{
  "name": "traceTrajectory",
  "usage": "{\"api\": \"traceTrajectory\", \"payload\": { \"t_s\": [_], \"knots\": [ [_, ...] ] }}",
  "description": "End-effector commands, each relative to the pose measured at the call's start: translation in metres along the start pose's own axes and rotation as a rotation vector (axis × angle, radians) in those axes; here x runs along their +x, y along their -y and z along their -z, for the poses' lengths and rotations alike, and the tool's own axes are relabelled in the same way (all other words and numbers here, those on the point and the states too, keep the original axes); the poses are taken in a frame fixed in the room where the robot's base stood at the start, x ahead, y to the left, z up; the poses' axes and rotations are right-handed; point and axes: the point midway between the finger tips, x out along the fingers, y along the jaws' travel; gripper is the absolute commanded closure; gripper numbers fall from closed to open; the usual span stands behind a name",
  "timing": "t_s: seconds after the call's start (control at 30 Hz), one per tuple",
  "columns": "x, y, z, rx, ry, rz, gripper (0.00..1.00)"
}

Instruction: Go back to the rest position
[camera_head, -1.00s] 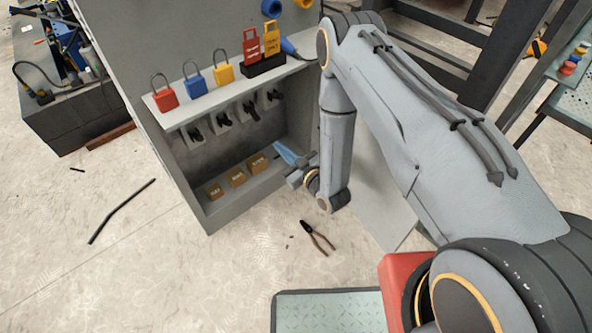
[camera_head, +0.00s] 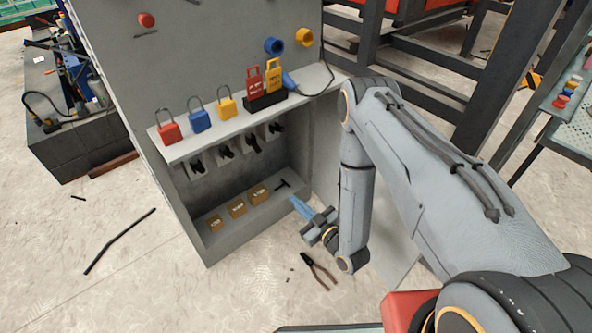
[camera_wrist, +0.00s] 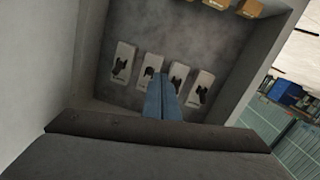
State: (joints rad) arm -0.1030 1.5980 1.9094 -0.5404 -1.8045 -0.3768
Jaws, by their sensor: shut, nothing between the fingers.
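My gripper (camera_head: 299,207) is shut and empty, its blue fingers held together at the right end of the grey cabinet's lower opening. In the wrist view, my gripper (camera_wrist: 161,98) points into the cabinet (camera_wrist: 100,80), toward a row of pale plates with black parts. The arm hangs down in front of the cabinet (camera_head: 215,250) on its right side. No rest position is marked in these views.
Red, blue and yellow padlocks (camera_head: 199,118) stand on the cabinet's upper shelf, beside red and yellow tags (camera_head: 264,80). Small brown boxes (camera_head: 237,208) sit on the lower shelf. Pliers (camera_head: 318,270) and a black rod (camera_head: 120,240) lie on the floor.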

Motion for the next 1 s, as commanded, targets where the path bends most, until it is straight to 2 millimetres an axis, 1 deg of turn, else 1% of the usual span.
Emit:
{"api": "traceTrajectory", "payload": {
  "t_s": [0.17,0.27,0.37,0.5,0.67,0.83,1.0],
  "knots": [
    [0.002,-0.001,0.001,-0.001,0.002,0.0,1.0],
    [0.011,-0.007,0.007,-0.009,0.026,0.005,1.0],
    [0.027,-0.019,0.018,-0.024,0.083,0.013,1.0],
    [0.051,-0.042,0.041,-0.041,0.204,0.019,1.0],
    [0.065,-0.067,0.071,-0.047,0.349,0.011,1.0],
    [0.064,-0.09,0.107,-0.034,0.5,-0.011,1.0],
    [0.048,-0.106,0.147,-0.002,0.647,-0.042,1.0]
  ]
}}
